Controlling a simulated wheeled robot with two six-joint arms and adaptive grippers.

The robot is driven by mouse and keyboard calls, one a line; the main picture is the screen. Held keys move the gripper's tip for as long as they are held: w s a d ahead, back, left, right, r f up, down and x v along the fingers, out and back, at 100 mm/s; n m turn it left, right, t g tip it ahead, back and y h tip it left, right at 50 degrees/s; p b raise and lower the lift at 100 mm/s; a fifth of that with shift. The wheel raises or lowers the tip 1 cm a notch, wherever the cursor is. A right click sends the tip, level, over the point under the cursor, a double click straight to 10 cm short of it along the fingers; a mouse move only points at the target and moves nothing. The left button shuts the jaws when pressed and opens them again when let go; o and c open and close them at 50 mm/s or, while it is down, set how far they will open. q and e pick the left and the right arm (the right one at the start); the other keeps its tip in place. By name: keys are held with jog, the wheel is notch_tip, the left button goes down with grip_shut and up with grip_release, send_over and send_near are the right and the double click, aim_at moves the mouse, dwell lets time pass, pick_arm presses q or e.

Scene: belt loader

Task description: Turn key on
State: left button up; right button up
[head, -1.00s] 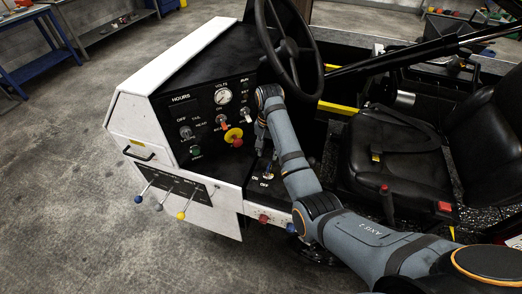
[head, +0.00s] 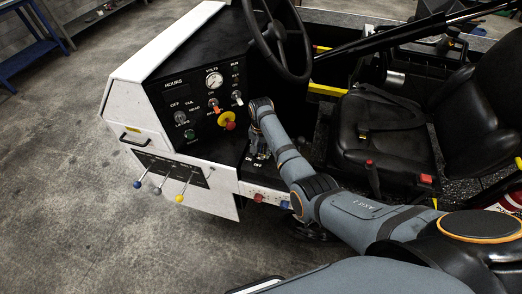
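The dark control panel (head: 212,138) of the loader carries gauges, switches and knobs. An ON/OFF label (head: 254,161) sits low on its right side, just below my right gripper (head: 258,149). My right gripper points down at the spot above this label, where the key switch seems to be. The gripper and wrist cover the switch, so I cannot tell its position or whether the fingers touch it. The gap between the fingers is too small to judge. My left gripper is not in view.
A black steering wheel (head: 277,38) stands above and behind my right wrist. A yellow and red knob (head: 227,120) sits left of the gripper. Levers with coloured balls (head: 180,198) stick out at the front. A black seat (head: 385,135) is to the right.

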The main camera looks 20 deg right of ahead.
jog(key=shift+c, duration=0.8)
jog(key=shift+w, duration=0.1)
jog(key=shift+c, duration=1.3)
grip_shut()
jog(key=shift+m+p, duration=0.3)
jog(key=shift+m, duration=0.2)
jog(key=shift+w+m+p, duration=0.1)
jog(key=shift+m+p, duration=0.6)
jog(key=shift+m, duration=0.7)
jog(key=shift+w+m+p, duration=0.1)
jog(key=shift+m+p, duration=0.55)
jog(key=shift+m, duration=1.45)
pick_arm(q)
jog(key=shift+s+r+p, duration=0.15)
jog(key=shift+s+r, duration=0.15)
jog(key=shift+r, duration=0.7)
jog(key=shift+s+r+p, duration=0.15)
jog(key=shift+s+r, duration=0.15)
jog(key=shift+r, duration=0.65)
pick_arm(e)
jog(key=shift+m, duration=2.1)
